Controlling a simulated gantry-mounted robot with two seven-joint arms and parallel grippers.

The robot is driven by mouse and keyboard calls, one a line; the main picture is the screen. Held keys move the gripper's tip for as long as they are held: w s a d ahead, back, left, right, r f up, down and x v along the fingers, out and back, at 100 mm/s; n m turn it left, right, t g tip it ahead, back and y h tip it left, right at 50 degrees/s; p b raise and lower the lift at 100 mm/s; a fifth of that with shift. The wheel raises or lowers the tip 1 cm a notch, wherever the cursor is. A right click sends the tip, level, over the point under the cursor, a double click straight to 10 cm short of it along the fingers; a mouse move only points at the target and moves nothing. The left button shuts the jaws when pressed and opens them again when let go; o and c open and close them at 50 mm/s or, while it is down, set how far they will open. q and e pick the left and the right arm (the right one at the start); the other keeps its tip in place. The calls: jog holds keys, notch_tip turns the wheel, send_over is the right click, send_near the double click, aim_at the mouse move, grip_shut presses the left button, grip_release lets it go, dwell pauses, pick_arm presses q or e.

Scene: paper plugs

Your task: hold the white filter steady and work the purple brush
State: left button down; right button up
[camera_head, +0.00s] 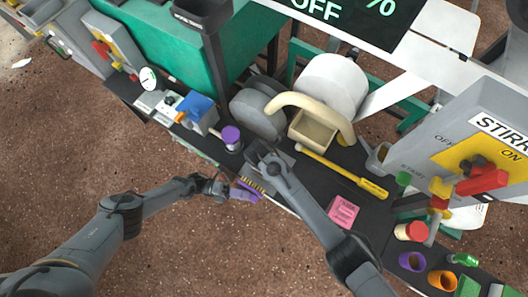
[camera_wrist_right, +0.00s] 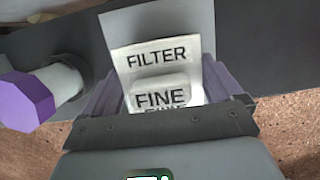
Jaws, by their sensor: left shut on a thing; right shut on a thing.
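The purple brush (camera_head: 243,194) with yellowish bristles is in my left gripper (camera_head: 222,188), which is shut on it. The brush is at the front edge of the dark bench, close below my right gripper (camera_head: 256,152). The white filter (camera_wrist_right: 155,62), printed FILTER and FINE, stands between the fingers of my right gripper (camera_wrist_right: 160,82) in the right wrist view. That gripper is shut on it. In the head view the filter is mostly hidden by my right gripper. The brush cannot be made out in the right wrist view.
A purple-capped post (camera_head: 231,136) stands just left of my right gripper; its purple cap (camera_wrist_right: 25,102) also shows in the wrist view. A yellow-handled tool (camera_head: 342,172) and a pink block (camera_head: 343,211) lie to the right. A beige bin (camera_head: 312,131) is behind. Brown floor is open in front.

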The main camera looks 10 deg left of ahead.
aim_at(257, 191)
pick_arm(q)
jog(key=shift+d, duration=0.2)
jog(key=shift+w+d, duration=0.15)
jog(key=shift+d, duration=0.8)
jog(key=shift+w+d, duration=0.1)
jog(key=shift+d, duration=0.8)
jog(key=shift+w+d, duration=0.2)
jog(key=shift+w, duration=0.3)
jog(key=shift+w+d, duration=0.2)
jog(key=shift+w, duration=0.3)
dwell(0.6)
jog(key=shift+a, duration=0.1)
jog(key=shift+w+a, duration=0.25)
jog(key=shift+a, duration=0.3)
jog(key=shift+w+a, duration=0.25)
jog(key=shift+a, duration=0.25)
jog(key=shift+s+d, duration=0.25)
jog(key=shift+d, duration=0.35)
jog(key=shift+s+d, duration=0.25)
jog(key=shift+d, duration=0.35)
jog(key=shift+d, duration=0.1)
